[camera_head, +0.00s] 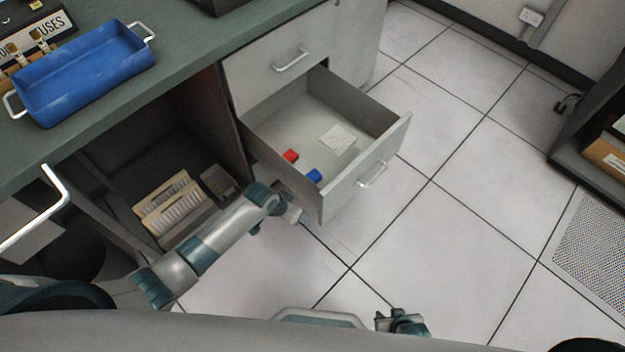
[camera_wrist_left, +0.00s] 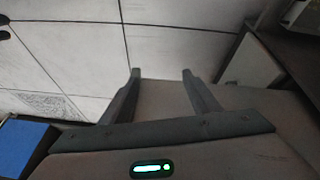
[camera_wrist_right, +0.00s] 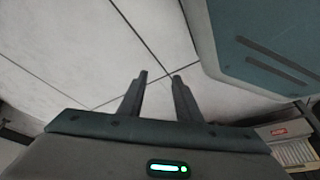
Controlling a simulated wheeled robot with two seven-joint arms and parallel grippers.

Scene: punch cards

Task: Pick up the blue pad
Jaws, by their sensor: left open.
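The blue pad (camera_head: 314,175) is a small block lying on the floor of the open drawer (camera_head: 388,136), near its front left corner. My left arm reaches in from the left to the outside of the drawer's near side wall. In the head view its fingers cannot be made out there. In the left wrist view my left gripper (camera_wrist_left: 161,76) is open and empty. A blue surface (camera_wrist_left: 22,150) shows at that view's lower left; I cannot tell what it is. My right gripper (camera_head: 402,322) is low over the floor, and its fingers are apart and empty in the right wrist view (camera_wrist_right: 160,78).
A red block (camera_head: 290,156) and a pale card (camera_head: 337,138) lie in the drawer by the blue pad. A blue tray (camera_head: 85,72) stands on the green counter (camera_head: 180,75). Card racks (camera_head: 170,205) sit in the open space below.

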